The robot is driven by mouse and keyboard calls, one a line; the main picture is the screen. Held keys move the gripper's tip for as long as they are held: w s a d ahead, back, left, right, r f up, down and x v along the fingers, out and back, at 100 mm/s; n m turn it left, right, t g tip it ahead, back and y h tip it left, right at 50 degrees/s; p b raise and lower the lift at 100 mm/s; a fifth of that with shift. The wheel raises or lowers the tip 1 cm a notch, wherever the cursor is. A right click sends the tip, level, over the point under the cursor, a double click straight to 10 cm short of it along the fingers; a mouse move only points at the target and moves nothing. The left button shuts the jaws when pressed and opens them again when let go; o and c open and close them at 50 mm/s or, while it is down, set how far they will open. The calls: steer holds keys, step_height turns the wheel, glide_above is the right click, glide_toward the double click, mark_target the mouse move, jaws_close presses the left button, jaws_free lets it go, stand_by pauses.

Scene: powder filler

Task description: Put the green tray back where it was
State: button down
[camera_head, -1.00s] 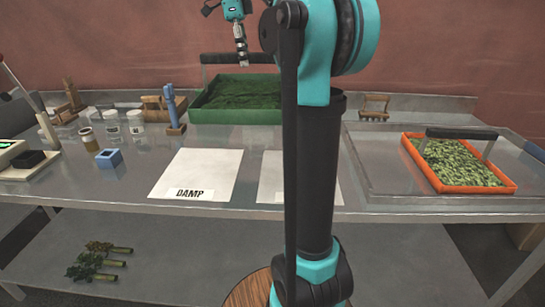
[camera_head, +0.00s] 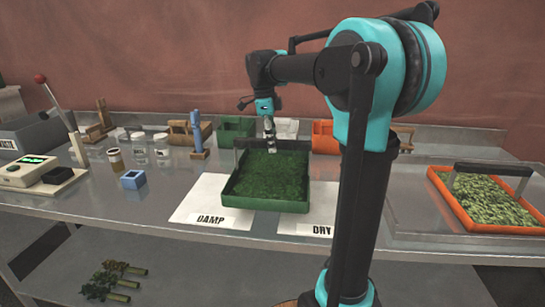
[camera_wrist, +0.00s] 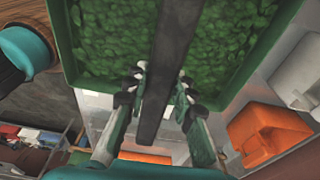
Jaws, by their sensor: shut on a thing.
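The green tray (camera_head: 262,203), full of green leafy matter, is over the inner parts of the white DAMP sheet (camera_head: 205,203) and DRY sheet (camera_head: 322,205). I cannot tell whether it touches them. My gripper (camera_head: 271,149) is above the tray, shut on its dark handle bar (camera_head: 245,143). In the wrist view my gripper (camera_wrist: 160,82) has a finger on each side of the handle (camera_wrist: 153,112). The green tray (camera_wrist: 230,50) fills the top of that view. An orange tray (camera_head: 470,220) with paler green leaves stands at the right of the table.
Behind the tray stand a green bin (camera_head: 236,128), a white object (camera_head: 285,128) and an orange bin (camera_head: 324,137). A blue upright tool (camera_head: 197,135), glass jars (camera_head: 138,145) and a blue block (camera_head: 133,180) stand to the left. Bare tabletop shows between my arm and the orange tray.

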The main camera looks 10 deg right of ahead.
steer(key=shift+f, duration=2.45)
steer(key=c, duration=1.3)
jaws_free()
steer(key=shift+f, duration=0.15)
steer(key=r, duration=0.4)
steer(key=a+r, duration=0.1)
steer(key=r, duration=0.7)
steer(key=shift+w+a+r, duration=0.1)
steer(key=shift+w+a, duration=0.2)
steer(key=shift+a, duration=0.1)
